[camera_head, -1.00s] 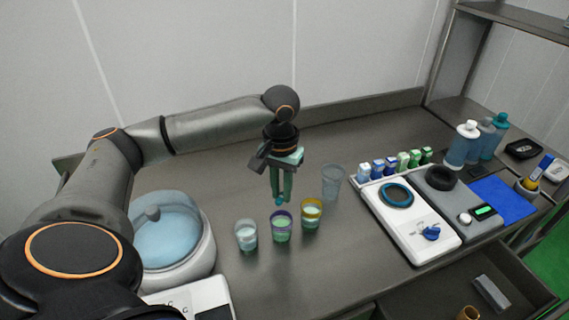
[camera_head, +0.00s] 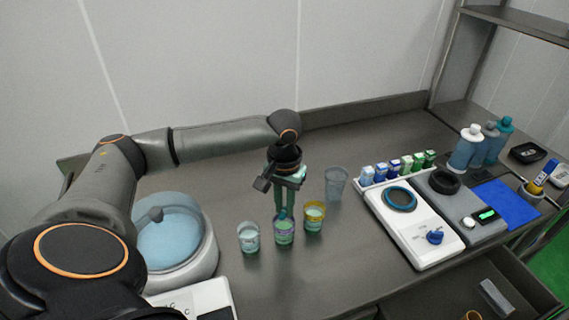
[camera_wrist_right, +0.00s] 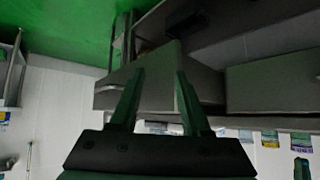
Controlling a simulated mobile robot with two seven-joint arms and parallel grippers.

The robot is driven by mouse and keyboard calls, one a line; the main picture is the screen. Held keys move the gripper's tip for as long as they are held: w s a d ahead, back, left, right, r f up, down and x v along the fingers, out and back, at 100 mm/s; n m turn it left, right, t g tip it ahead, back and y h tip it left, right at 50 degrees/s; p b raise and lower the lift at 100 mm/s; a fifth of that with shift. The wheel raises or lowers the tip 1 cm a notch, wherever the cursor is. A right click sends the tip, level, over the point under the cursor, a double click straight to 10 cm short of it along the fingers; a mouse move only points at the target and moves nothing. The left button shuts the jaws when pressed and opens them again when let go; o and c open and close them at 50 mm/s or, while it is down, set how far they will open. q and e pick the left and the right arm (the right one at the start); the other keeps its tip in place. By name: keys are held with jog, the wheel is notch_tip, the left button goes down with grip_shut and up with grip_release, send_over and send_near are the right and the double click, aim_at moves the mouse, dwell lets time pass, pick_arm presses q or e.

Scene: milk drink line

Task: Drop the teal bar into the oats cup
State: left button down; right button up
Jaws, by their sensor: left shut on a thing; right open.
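My left gripper (camera_head: 284,208) points down and is shut on the small teal bar (camera_head: 283,213). The bar's lower end is at the mouth of the purple-rimmed cup (camera_head: 284,236); I cannot tell whether it is inside the rim. A pale-rimmed cup (camera_head: 249,242) stands left of it and a yellow-rimmed cup (camera_head: 314,224) right of it. All three hold pale or greenish contents, and I cannot read which is the oats cup. My right gripper (camera_wrist_right: 158,74) shows in the right wrist view, open and empty, away from the cups.
An empty clear cup (camera_head: 336,183) stands behind the yellow-rimmed one. Scales (camera_head: 411,232), small cartons (camera_head: 380,173) and bottles (camera_head: 464,150) are at right. An open drawer (camera_head: 440,300) is at the front right.

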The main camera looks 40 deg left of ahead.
pick_arm(q)
jog(key=c, duration=0.7)
grip_release()
notch_tip(320, 180, up, 13)
jog(key=shift+f, duration=0.2)
